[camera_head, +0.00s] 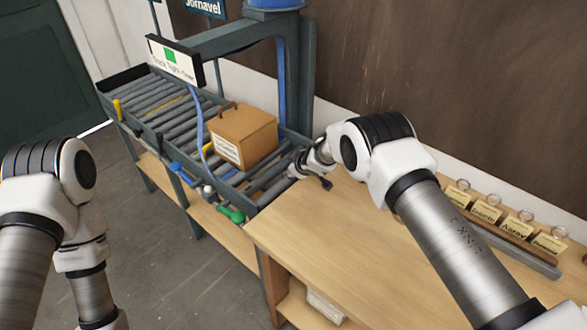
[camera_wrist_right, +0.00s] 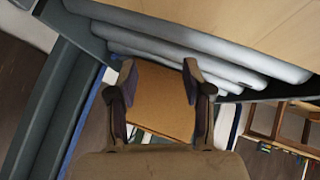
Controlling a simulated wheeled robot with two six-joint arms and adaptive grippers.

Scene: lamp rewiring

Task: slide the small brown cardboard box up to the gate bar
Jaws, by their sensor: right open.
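The small brown cardboard box (camera_head: 243,136) sits upright on the roller conveyor (camera_head: 188,122), near its right end, with a dark handle and a white label. In the right wrist view a brown panel that looks like the box (camera_wrist_right: 155,98) shows between the fingers. My right gripper (camera_head: 308,174) is open beside the right end of the conveyor, to the right of the box. I cannot tell whether its fingers (camera_wrist_right: 158,82) touch the box. A dark overhead bar (camera_head: 235,37) spans the conveyor; I cannot tell whether it is the gate bar. My left gripper is out of view.
A wooden table (camera_head: 330,245) adjoins the conveyor's right end. Several tagged rings stand on a rack (camera_head: 505,232) at its far right. A sign (camera_head: 175,60) hangs from the overhead frame. Green and blue items (camera_head: 231,214) sit along the conveyor's front edge. Rollers left of the box are clear.

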